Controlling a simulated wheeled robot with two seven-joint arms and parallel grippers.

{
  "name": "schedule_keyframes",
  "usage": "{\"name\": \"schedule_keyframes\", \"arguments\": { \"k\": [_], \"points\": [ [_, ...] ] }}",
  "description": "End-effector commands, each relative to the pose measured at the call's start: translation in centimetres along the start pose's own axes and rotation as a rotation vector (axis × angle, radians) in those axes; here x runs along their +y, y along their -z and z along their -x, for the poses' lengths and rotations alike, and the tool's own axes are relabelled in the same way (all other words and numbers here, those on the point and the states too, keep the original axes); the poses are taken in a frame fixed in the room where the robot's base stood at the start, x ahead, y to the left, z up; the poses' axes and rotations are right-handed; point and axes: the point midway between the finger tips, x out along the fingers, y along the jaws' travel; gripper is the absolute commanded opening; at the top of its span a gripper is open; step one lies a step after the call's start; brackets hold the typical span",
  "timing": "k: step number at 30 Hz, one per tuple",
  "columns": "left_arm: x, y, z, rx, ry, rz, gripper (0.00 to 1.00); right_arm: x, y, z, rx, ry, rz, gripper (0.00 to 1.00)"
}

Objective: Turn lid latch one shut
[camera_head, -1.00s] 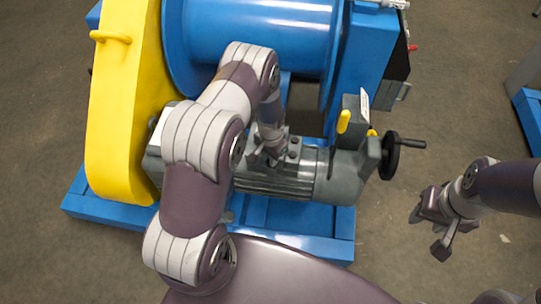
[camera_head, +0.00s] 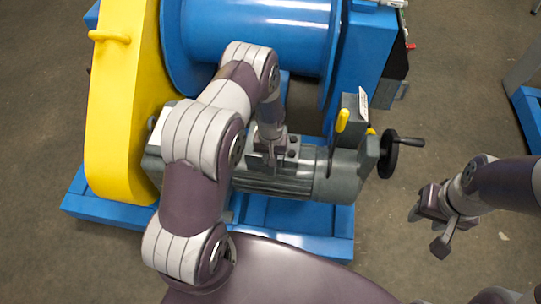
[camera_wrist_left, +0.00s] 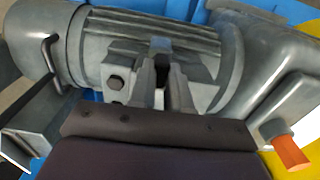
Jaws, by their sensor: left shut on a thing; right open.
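My left arm reaches over the grey motor (camera_head: 275,185), and my left gripper (camera_head: 268,158) is down at the terminal box on top of it. In the left wrist view the two fingers (camera_wrist_left: 163,88) are shut on a small dark piece, the lid latch (camera_wrist_left: 163,72), between them at the box. The fingers hide most of the latch, so its exact angle cannot be told. My right gripper (camera_head: 428,230) is open and empty over the floor at the right, apart from the machine.
A yellow chain guard (camera_head: 120,110) stands left of the motor, and a blue drum (camera_head: 250,40) lies behind it. An orange-tipped part (camera_wrist_left: 290,152) shows in the wrist view.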

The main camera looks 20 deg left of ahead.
Motion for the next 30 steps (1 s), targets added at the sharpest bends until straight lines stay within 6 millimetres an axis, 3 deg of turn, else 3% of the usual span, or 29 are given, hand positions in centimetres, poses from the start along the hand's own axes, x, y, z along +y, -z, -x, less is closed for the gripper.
{"name": "schedule_keyframes", "arguments": {
  "k": [13,14,15,23,26,30],
  "points": [
    [0.0,0.1,0.1,0.002,-0.001,0.013,0.0,0.0,0.0,0.0,0.0,0.0,0.0,0.43],
    [0.0,0.1,0.1,0.002,-0.001,0.013,0.2,0.0,0.0,0.0,0.0,0.0,0.0,0.43],
    [0.0,0.1,0.1,0.002,-0.001,0.012,0.28,0.0,0.0,0.0,0.0,0.0,0.0,0.43],
    [0.0,0.0,0.1,0.001,0.0,0.011,0.28,0.0,0.0,0.0,0.0,0.0,0.0,0.43],
    [0.0,0.1,0.9,0.003,-0.001,0.01,0.28,0.0,0.0,0.2,0.0,0.0,0.0,0.43],
    [0.0,0.2,4.3,0.006,-0.001,0.01,0.28,0.0,0.1,0.5,0.0,0.0,0.0,0.43]
  ]
}}
